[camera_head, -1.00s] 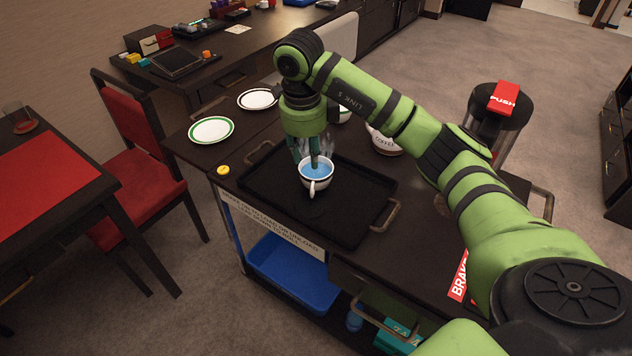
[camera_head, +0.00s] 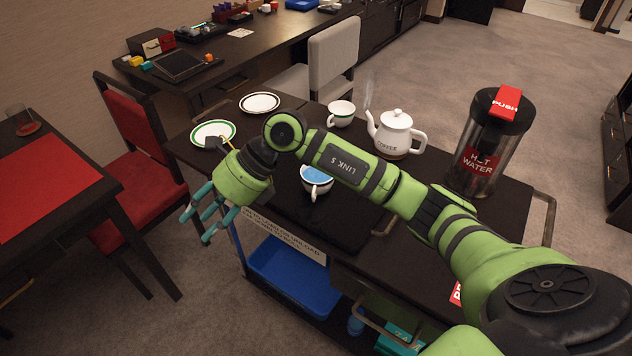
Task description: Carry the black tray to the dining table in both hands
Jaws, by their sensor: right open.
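The black tray (camera_head: 345,234) lies flat on the dark serving cart. A white cup with blue liquid (camera_head: 316,183) stands upright on it. My right forearm crosses above the tray and hides much of it, including its left handle. The tray's brown right handle (camera_head: 385,222) shows. My right gripper (camera_head: 199,220) is open and empty, its teal fingers pointing down and left, past the cart's left edge. The dining table (camera_head: 6,142) stands at the far left with a red mat (camera_head: 45,175) on it. My left gripper is out of view.
On the cart stand a green-rimmed plate (camera_head: 205,131), another plate (camera_head: 259,102), a second cup (camera_head: 341,112), a coffee pot (camera_head: 396,135) and a hot water dispenser (camera_head: 490,145). A red chair (camera_head: 140,135) stands between table and cart. Carpet at right is clear.

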